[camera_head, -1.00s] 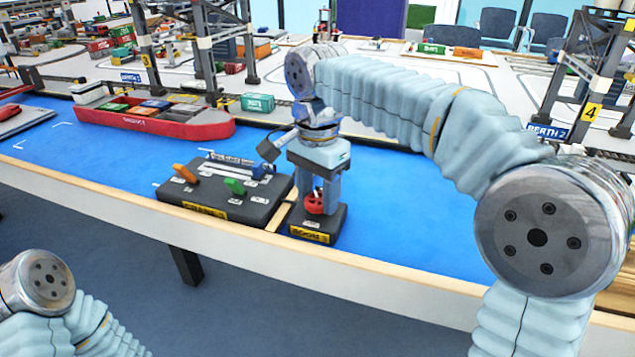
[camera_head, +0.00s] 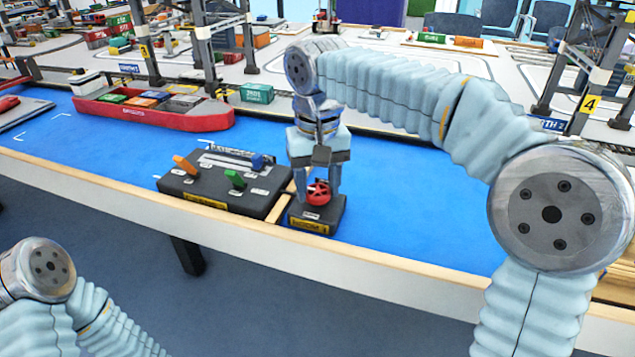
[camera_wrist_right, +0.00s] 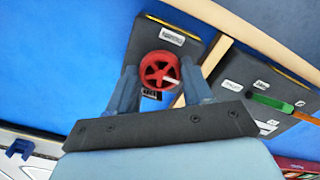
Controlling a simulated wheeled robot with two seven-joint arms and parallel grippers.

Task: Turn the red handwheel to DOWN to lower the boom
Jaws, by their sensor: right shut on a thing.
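The red handwheel (camera_head: 318,193) sits on a small dark box with a yellow label (camera_head: 312,226) at the table's front edge. My right gripper (camera_head: 319,188) points down over it, its two fingers on either side of the wheel, shut on it. In the right wrist view the spoked red handwheel (camera_wrist_right: 160,69) lies between the fingertips (camera_wrist_right: 160,78), with a pale mark on its hub. The lettering on the box is too small to read. My left arm shows at the lower left, but its gripper is out of view.
A dark control panel (camera_head: 222,187) with orange, green and blue levers stands just left of the box. A red container ship (camera_head: 150,112) lies on the blue surface behind. Gantry cranes (camera_head: 590,60) stand at the back. Blue surface right of the box is clear.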

